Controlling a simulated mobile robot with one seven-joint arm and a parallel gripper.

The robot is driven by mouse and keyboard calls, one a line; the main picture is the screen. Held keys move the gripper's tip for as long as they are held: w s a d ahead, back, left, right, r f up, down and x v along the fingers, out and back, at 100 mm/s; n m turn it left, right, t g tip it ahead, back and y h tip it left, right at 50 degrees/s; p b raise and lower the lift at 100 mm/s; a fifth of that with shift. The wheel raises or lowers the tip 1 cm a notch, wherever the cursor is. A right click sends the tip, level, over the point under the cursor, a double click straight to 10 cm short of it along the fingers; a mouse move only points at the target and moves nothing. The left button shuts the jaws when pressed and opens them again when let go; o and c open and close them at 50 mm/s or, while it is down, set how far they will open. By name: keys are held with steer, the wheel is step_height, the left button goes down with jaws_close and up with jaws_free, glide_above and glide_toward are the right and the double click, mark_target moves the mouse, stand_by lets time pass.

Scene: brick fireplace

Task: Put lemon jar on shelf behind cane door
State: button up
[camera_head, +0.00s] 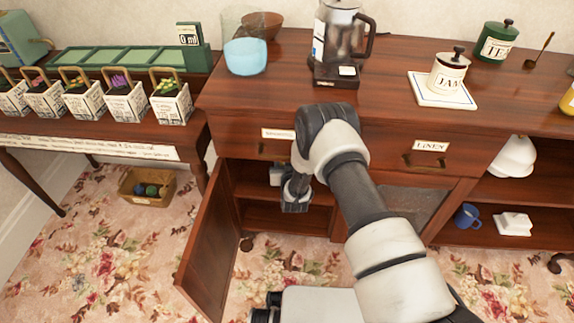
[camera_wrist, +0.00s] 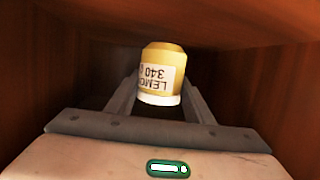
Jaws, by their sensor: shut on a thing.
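The lemon jar (camera_wrist: 162,58) is yellow with a white label and a pale end. In the wrist view it sits between the two fingers of my gripper (camera_wrist: 160,92), which is shut on it. Brown wooden walls surround it there, so it is inside the cabinet. In the head view my arm reaches into the left compartment, and the jar cannot be made out. The compartment's door (camera_head: 211,242) stands swung open to the left. A shelf (camera_head: 258,190) shows inside, partly hidden by my arm. Whether the jar touches the shelf is unclear.
A closed door with a grey panel (camera_head: 400,203) is right of the opening. Drawers sit above it. An open shelf at right holds a blue mug (camera_head: 467,216).

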steer(key=shift+s+f+b, duration=0.1)
steer(key=shift+f+b, duration=0.2)
steer(key=shift+f, duration=1.2)
steer(key=shift+f, duration=0.15)
steer(key=o, duration=1.4)
steer(key=shift+f, duration=0.1)
steer(key=shift+r, duration=0.2)
steer(key=p+v, duration=0.3)
steer(key=v, duration=0.9)
steer(key=shift+s+d+p, duration=0.1)
steer(key=shift+p, duration=0.3)
